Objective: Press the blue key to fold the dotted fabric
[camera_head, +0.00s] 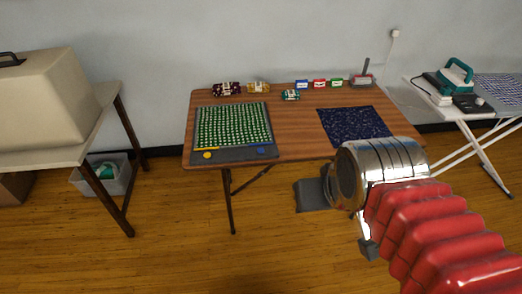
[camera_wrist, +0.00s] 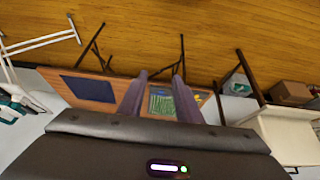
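A dark folding board (camera_head: 233,154) lies on the left part of the wooden table, with green, light-dotted fabric (camera_head: 232,124) spread flat on it. On its front edge are a round blue key (camera_head: 260,151) at the right and a round yellow key (camera_head: 207,155) at the left. My gripper shows best in the wrist view (camera_wrist: 160,80), its two fingers apart with nothing between them. It is in front of the table, away from the keys. The green fabric also shows beyond the fingers in the wrist view (camera_wrist: 162,103), partly hidden by them.
Dark blue speckled fabric (camera_head: 353,123) lies on the table's right part. Fabric bundles (camera_head: 258,88) and small coloured boxes (camera_head: 319,83) line the back. A table with a covered machine (camera_head: 45,105) stands left, an ironing board with an iron (camera_head: 456,77) right.

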